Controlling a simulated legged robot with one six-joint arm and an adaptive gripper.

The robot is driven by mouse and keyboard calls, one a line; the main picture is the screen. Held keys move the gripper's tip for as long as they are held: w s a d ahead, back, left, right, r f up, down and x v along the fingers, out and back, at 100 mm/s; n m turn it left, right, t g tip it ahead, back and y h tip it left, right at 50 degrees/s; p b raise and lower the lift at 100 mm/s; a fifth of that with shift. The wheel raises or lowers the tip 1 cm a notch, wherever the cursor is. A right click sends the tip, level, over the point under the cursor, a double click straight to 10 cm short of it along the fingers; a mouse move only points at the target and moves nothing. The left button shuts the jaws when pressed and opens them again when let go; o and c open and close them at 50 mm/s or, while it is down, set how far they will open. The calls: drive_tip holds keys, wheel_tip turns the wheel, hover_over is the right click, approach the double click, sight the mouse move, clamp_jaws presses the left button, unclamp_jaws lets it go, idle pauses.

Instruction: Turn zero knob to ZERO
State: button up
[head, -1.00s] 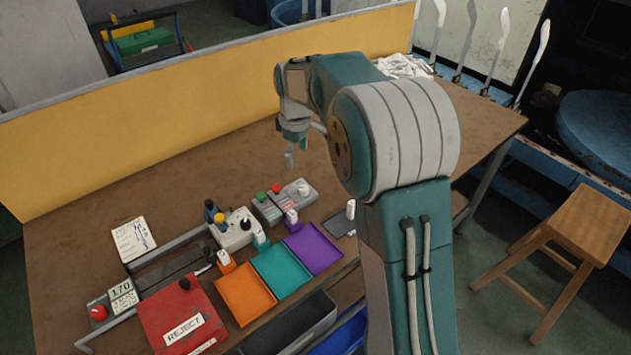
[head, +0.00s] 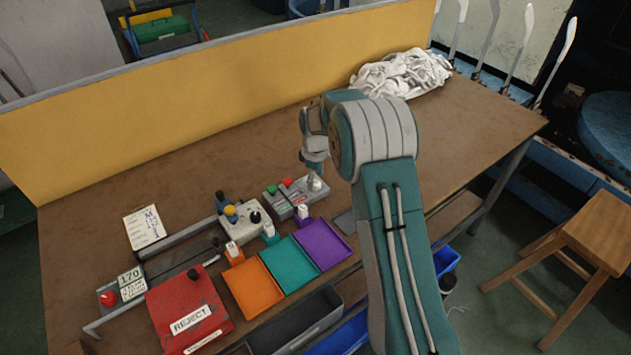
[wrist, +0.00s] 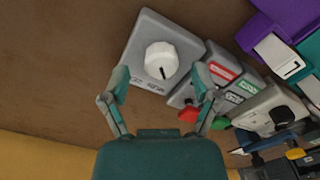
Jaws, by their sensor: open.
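The zero knob (wrist: 161,60) is a round white dial with a short black mark on its rim, set on a grey box (wrist: 140,40) with small printed lettering, partly hidden by my gripper. In the wrist view my gripper (wrist: 161,87) is open, its two fingers apart, one to each side of the knob's near edge. Nothing is between the fingertips. In the head view my gripper (head: 315,172) hangs just above the knob (head: 315,184), at the right end of the grey control box. I cannot tell whether the fingers touch the knob.
Red (wrist: 187,115) and green (wrist: 221,123) buttons sit close beside the knob. A joystick box (head: 241,226), orange (head: 256,289), teal (head: 291,263) and purple (head: 322,244) trays and a red REJECT box (head: 188,318) stand nearby. A yellow panel (head: 200,105) backs the table. White cloth (head: 402,73) lies at the far right.

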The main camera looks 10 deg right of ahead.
drive_tip(key=shift+f, duration=0.65)
clamp_jaws()
